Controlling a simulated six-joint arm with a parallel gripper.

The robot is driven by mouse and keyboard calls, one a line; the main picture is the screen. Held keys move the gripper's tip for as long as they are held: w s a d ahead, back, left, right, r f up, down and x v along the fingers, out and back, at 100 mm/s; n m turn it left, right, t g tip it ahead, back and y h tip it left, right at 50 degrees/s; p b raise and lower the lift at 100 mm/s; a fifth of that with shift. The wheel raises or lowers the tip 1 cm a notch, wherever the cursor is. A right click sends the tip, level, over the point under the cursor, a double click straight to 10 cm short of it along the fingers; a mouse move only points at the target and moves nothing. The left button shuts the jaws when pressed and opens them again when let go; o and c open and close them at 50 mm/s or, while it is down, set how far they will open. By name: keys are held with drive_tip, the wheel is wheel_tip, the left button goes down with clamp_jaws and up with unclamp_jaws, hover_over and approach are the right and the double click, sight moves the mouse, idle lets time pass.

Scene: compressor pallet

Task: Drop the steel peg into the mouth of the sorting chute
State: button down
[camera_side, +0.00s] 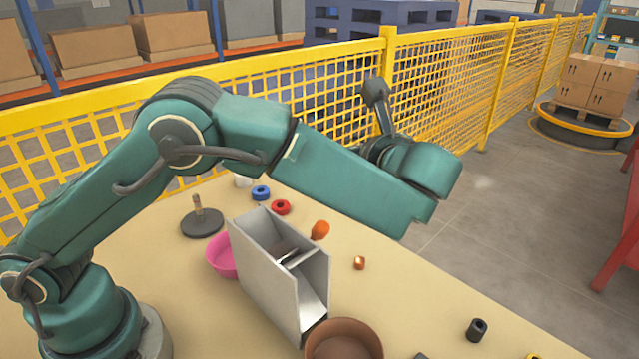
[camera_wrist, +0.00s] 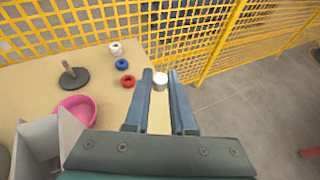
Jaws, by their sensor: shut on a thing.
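The steel peg (camera_wrist: 160,81) shows as a short silvery cylinder, seen mostly end-on, between the fingertips of my gripper (camera_wrist: 160,75) in the wrist view. The jaws are shut on it. The sorting chute (camera_side: 281,277) is a tall pale-grey box on the table, with an open top and slanted plates inside. Part of it shows at the lower left in the wrist view (camera_wrist: 37,140), left of my gripper. In the side view the fingers and the peg cannot be made out behind my arm.
A pink bowl (camera_side: 220,262) stands left of the chute and a brown bowl (camera_side: 343,338) at its front right. Red (camera_side: 281,207) and blue (camera_side: 261,193) rings and a dark peg stand (camera_side: 203,222) lie behind. A yellow mesh fence (camera_side: 445,75) borders the table.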

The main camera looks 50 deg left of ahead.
drive_tip(key=s+a+r+m, duration=0.1)
drive_tip(key=s+a, duration=0.1)
drive_tip(key=s, duration=0.3)
drive_tip(key=s+a+r+t+h, duration=0.1)
drive_tip(key=s+a, duration=0.2)
drive_tip(key=s, duration=0.3)
drive_tip(key=shift+a+m+t, duration=0.25)
drive_tip(key=shift+m+t, duration=0.05)
drive_tip(key=shift+m, duration=0.1)
drive_tip(key=shift+s, duration=0.1)
drive_tip(key=w+d+f+n, duration=0.1)
drive_tip(key=w+d, duration=0.1)
drive_tip(key=w, duration=0.3)
drive_tip(key=w+d+f+g+y, duration=0.1)
drive_tip(key=w+d, duration=0.2)
drive_tip(key=w, duration=0.3)
drive_tip(key=shift+d+n+g, duration=0.25)
drive_tip(key=shift+n+g, duration=0.05)
drive_tip(key=shift+n, duration=0.1)
